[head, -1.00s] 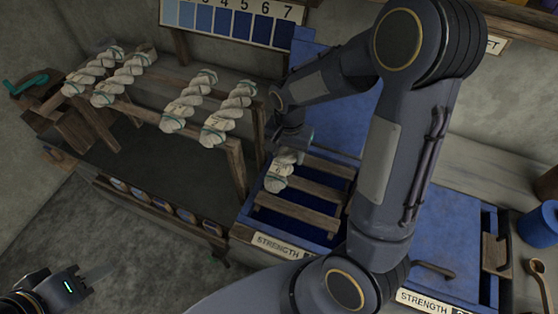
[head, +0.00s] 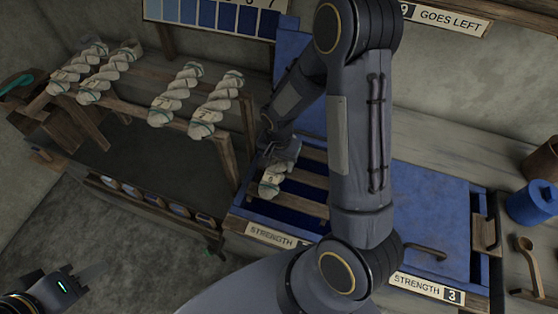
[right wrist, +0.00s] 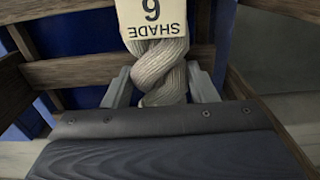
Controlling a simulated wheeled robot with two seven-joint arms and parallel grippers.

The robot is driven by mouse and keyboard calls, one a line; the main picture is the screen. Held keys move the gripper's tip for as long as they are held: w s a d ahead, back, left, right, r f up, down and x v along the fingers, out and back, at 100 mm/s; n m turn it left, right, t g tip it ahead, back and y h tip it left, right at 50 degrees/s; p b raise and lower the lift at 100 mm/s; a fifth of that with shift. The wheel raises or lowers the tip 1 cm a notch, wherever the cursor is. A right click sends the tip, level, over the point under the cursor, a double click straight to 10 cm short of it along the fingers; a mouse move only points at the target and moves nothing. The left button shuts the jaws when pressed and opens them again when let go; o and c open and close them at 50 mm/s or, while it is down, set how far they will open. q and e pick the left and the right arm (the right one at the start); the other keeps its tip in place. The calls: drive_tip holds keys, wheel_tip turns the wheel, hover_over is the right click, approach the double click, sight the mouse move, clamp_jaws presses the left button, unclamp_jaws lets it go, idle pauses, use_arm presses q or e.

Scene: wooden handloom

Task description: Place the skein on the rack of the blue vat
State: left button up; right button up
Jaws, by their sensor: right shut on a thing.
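The white twisted skein (head: 271,181) is at the left part of the slatted wooden rack (head: 300,206) over the open blue vat (head: 236,212). My right gripper (head: 279,160) is shut on it from above, partly hidden by its own wrist. In the right wrist view the skein (right wrist: 160,72) is between the two fingers (right wrist: 160,92), with a tag reading "SHADE 6" upside down. Wooden slats (right wrist: 78,72) show on both sides. Whether the skein touches the slats is unclear. My left gripper (head: 88,276) is at the lower left, away from everything; its jaw opening is unclear.
Several white skeins (head: 172,95) hang on a wooden stand (head: 232,150) left of the vat. A lidded blue vat (head: 430,205) marked "STRENGTH 3" is to the right, partly behind my right arm. A blue pot (head: 533,203) and wooden spoon (head: 525,262) are at far right.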

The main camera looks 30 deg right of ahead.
sight(279, 161)
drive_tip(key=o, duration=1)
drive_tip(key=shift+o, duration=0.2)
wheel_tip(279, 161, up, 12)
drive_tip(key=s+a+r+n+t+y, duration=0.2)
drive_tip(key=s+r+n, duration=0.2)
drive_tip(key=s, duration=0.4)
drive_tip(key=s+a+r+n+t+y, duration=0.1)
drive_tip(key=s+a+r+n+t, duration=0.1)
drive_tip(key=s+r, duration=0.5)
drive_tip(key=shift+s+r+n+t+y+p, duration=0.35)
drive_tip(key=shift+s+n+t, duration=0.45)
drive_tip(key=shift+s+n, duration=0.3)
drive_tip(key=shift+w, duration=0.1)
